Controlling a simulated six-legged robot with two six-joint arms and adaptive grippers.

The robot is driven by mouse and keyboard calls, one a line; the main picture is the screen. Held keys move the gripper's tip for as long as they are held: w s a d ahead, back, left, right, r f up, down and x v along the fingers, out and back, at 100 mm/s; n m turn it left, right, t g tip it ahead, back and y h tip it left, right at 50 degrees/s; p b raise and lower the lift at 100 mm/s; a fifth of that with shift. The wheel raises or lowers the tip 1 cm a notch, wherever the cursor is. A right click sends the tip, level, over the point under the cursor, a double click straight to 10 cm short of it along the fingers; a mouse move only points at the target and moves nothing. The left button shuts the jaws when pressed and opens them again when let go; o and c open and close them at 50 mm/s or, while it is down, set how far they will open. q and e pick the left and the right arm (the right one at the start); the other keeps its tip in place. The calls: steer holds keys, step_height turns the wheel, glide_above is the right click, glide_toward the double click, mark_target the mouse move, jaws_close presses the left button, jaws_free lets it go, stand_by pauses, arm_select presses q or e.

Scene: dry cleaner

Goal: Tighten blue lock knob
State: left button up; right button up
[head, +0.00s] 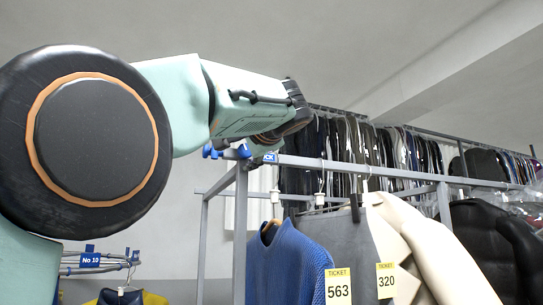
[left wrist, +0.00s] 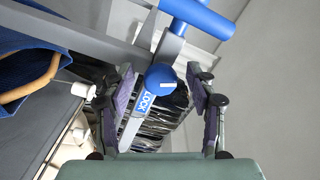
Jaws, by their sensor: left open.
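The blue lock knob (left wrist: 160,77), round with a white mark, shows in the left wrist view at the end of a grey rail, above a blue LOCK label (left wrist: 143,104). My left gripper (left wrist: 159,88) is open, with one dark finger pad on each side of the knob; I see no clear contact. In the head view, the LOCK label (head: 270,158) shows at the rack corner, just below my left wrist. My left fingers are mostly hidden there behind the wrist. My right gripper is in neither view.
A blue T-shaped handle (left wrist: 198,14) stands close above the knob. A grey rack (head: 241,215) carries a blue knitted garment (head: 285,265) and a cream coat (head: 425,240) with yellow tickets. More bagged clothes (head: 350,145) hang behind. A "No 10" tag (head: 90,260) marks a rail at left.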

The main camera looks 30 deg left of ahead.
arm_select(q)
steer(key=shift+w+a, duration=0.15)
steer(key=shift+w, duration=0.2)
steer(key=shift+w+d, duration=0.15)
steer(key=shift+d, duration=0.05)
steer(key=shift+s+d+r, duration=0.2)
steer(key=shift+s+d, duration=0.25)
steer(key=shift+s, duration=0.25)
steer(key=shift+c, duration=0.8)
steer(key=shift+s+a, duration=0.1)
steer(key=shift+a, duration=0.05)
steer(key=shift+c, duration=0.7)
steer(key=shift+w+a+f, duration=0.1)
steer(key=shift+w+a, duration=0.2)
steer(key=c, duration=0.3)
steer(key=shift+w, duration=0.15)
steer(key=shift+c, duration=0.9)
steer(key=c, duration=0.4)
steer(key=shift+o, duration=0.2)
steer(key=m+p, duration=0.1)
steer(key=m, duration=0.2)
steer(key=shift+p, duration=0.4)
steer(key=shift+d+m+p, duration=0.1)
steer(key=shift+m+p, duration=0.2)
steer(key=shift+m, duration=0.8)
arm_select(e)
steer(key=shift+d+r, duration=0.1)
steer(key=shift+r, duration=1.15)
arm_select(q)
steer(key=shift+f, duration=0.1)
